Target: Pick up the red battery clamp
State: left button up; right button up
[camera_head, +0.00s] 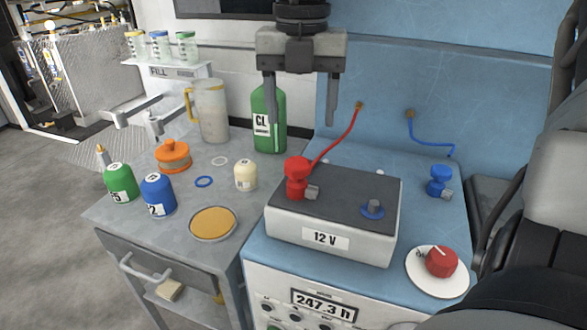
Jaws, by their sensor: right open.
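The red battery clamp (296,176) sits upright on the left side of the top of the white 12 V battery (280,228). A red cable (340,142) runs from it up to the blue back wall. My right gripper (302,110) hangs from the top of the picture, pointing down with its two fingers apart and nothing between them. In the picture it is above the red clamp and clear of it; its exact depth is hard to tell. My left gripper is out of view.
A blue clamp (438,181) stands right of the battery. A bare post with a blue ring (373,208) is on the battery's right. A green bottle (268,118) stands behind the left finger. A red knob (441,261) is front right; bottles and a jug (211,112) stand left.

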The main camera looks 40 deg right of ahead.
aim_at(297, 162)
jog(key=f, duration=0.6)
jog(key=f+p, duration=0.1)
jog(key=f, duration=0.2)
jog(key=shift+w+a+f, duration=0.1)
jog(key=shift+a+f, duration=0.15)
jog(key=shift+f, duration=0.15)
jog(key=c, duration=1.1)
